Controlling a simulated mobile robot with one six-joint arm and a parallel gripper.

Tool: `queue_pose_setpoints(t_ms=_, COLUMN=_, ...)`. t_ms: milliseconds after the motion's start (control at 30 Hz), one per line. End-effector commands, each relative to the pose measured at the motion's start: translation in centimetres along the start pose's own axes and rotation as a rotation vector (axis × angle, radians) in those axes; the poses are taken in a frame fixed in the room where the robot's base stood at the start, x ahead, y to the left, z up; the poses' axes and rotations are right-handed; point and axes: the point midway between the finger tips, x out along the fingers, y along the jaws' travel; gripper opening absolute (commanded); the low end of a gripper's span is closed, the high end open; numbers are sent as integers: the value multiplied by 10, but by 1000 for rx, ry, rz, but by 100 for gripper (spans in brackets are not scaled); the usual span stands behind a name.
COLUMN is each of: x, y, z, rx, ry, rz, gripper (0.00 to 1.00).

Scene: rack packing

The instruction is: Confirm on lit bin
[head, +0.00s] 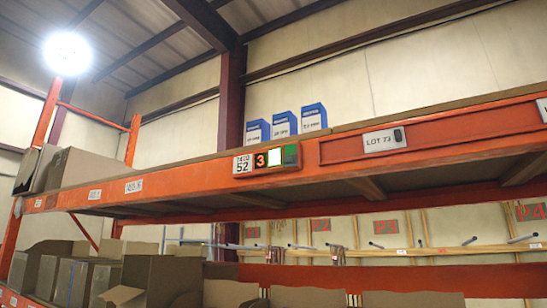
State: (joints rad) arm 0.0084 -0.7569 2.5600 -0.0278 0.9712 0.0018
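A pick light module (276,157) sits on the front of the orange shelf beam near the middle of the head view. It shows a red-orange 3, a bright whitish-green lit face and a darker green part at its right. A white label (243,163) reading 52 is just left of it. Blue and white boxes (285,125) stand on the shelf above the module. My gripper is not in view.
The orange beam (200,179) crosses the whole view. A LOT 73 plate (384,140) with a small dark piece is on its right part. Brown cardboard boxes (80,168) stand on the upper left. Open cartons (150,275) fill the lower level. A bright lamp (67,54) hangs upper left.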

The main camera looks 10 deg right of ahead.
Motion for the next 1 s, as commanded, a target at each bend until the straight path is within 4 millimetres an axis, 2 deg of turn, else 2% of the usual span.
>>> queue_pose_setpoints(t_ms=33, x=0, y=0, z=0, rx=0, ry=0, rz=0, gripper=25)
queue_pose_setpoints(t_ms=167, x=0, y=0, z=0, rx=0, ry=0, rz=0, gripper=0)
queue_pose_setpoints(t_ms=1000, x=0, y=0, z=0, rx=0, ry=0, rz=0, gripper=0)
